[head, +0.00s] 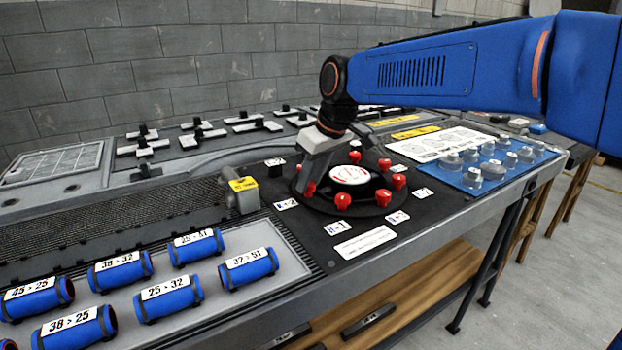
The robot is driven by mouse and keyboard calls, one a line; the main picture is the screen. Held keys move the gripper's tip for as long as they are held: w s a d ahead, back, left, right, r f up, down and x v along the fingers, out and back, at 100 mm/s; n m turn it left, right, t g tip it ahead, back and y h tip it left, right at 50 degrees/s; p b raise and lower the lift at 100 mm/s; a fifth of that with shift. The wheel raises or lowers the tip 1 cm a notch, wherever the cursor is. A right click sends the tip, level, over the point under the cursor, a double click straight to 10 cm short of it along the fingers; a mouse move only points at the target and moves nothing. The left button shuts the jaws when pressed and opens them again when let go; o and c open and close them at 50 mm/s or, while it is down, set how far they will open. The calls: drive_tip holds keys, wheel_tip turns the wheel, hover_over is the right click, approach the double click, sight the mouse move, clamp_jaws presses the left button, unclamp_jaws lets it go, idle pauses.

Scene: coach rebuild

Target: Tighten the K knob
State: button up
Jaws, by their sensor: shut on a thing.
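A round black fixture (368,205) with a white-and-red dial (350,175) at its centre sits on a dark panel on the bench. Several red knobs stand in a ring around the dial. My gripper (310,188) reaches down on the left side of the ring and is shut on a red knob (309,189), which its fingers partly cover. Another red knob (343,201) stands at the front, and one (383,197) at front right. Small white labels lie around the ring, such as one (286,204) near the gripper. I cannot read for sure which label is K.
Blue cylinders (170,297) with number labels lie on a grey tray at front left. A grey fitting with a yellow tag (243,185) stands left of the ring. A blue board (470,176) with grey pieces is at right. A brick wall (180,70) stands behind.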

drive_tip(key=m, duration=0.2)
drive_tip(key=m+t+h, duration=0.1)
drive_tip(key=m, duration=0.1)
drive_tip(key=m+h, duration=0.1)
drive_tip(key=m, duration=0.1)
drive_tip(key=shift+s+a, duration=0.1)
drive_tip(key=shift+a, duration=0.15)
drive_tip(key=m+h, duration=0.1)
drive_tip(key=m, duration=0.2)
drive_tip(key=m+h, duration=0.1)
drive_tip(key=m, duration=0.1)
drive_tip(key=shift+a+m+t, duration=0.15)
drive_tip(key=shift+m+t, duration=0.15)
drive_tip(key=shift+m, duration=0.1)
drive_tip(key=o, duration=1)
drive_tip(key=shift+o, duration=0.2)
drive_tip(key=shift+r, duration=0.1)
drive_tip(key=v, duration=1.7)
drive_tip(key=shift+a, duration=0.2)
drive_tip(key=shift+r, duration=0.1)
